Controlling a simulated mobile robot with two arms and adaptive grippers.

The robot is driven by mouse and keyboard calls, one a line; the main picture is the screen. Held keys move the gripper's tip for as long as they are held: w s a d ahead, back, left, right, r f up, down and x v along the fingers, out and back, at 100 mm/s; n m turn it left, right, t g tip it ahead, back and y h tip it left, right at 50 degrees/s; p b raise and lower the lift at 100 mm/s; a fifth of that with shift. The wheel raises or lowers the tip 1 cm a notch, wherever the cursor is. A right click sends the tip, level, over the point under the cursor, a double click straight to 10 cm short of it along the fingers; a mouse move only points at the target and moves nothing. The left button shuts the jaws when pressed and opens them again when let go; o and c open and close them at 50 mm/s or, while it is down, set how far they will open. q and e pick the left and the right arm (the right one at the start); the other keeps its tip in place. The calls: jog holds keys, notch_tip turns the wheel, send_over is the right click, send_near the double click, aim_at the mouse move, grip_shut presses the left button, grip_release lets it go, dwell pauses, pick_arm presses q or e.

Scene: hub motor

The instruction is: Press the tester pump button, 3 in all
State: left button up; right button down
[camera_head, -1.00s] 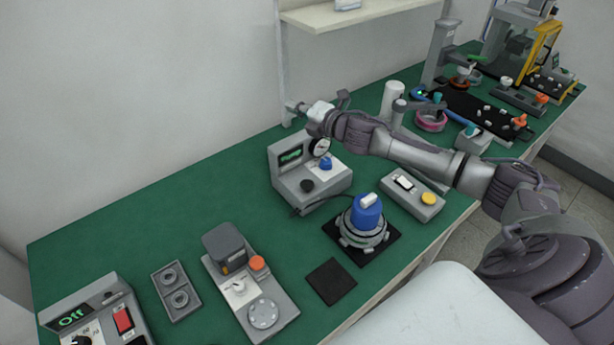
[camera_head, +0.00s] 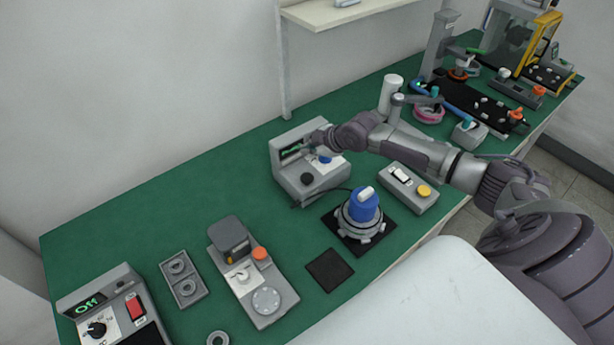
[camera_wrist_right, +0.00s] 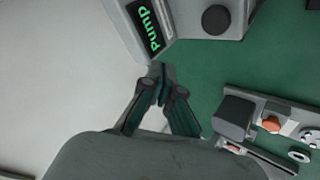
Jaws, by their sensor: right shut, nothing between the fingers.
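The tester (camera_head: 290,185) is a grey box on the green bench with a lit green display (camera_head: 290,153), a black knob (camera_head: 307,179) and a blue knob (camera_head: 325,160), partly covered by my right arm. In the right wrist view the display (camera_wrist_right: 145,25) reads "Pump" and the black knob (camera_wrist_right: 215,18) sits beside it. My right gripper (camera_head: 306,149) is shut and empty, close to the tester's display. In the wrist view its fingertips (camera_wrist_right: 160,73) are near the housing edge; contact cannot be told. I cannot make out a pump button. My left gripper is out of view.
A blue-topped motor (camera_head: 364,208) on a black mat stands in front of the tester, next to a grey box with a yellow button (camera_head: 424,191). A station with an orange button (camera_head: 260,254) stands to the left. The back left bench is clear.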

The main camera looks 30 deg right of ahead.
jog(key=b, duration=0.6)
send_over(306, 177)
jog(key=f, duration=0.5)
jog(key=s+f, duration=0.1)
jog(key=f, duration=0.1)
jog(key=shift+d+f, duration=0.15)
jog(key=shift+f, duration=0.05)
jog(key=shift+w+f+b, duration=0.1)
jog(key=shift+f+b, duration=0.45)
jog(key=shift+f, duration=0.15)
jog(key=shift+f+b, duration=0.3)
jog(key=shift+f, duration=0.1)
jog(key=shift+f+b, duration=0.8)
jog(key=shift+f, duration=0.25)
dwell(1.0)
jog(key=shift+r, duration=0.1)
jog(key=shift+r+p, duration=1.1)
jog(key=shift+r, duration=0.25)
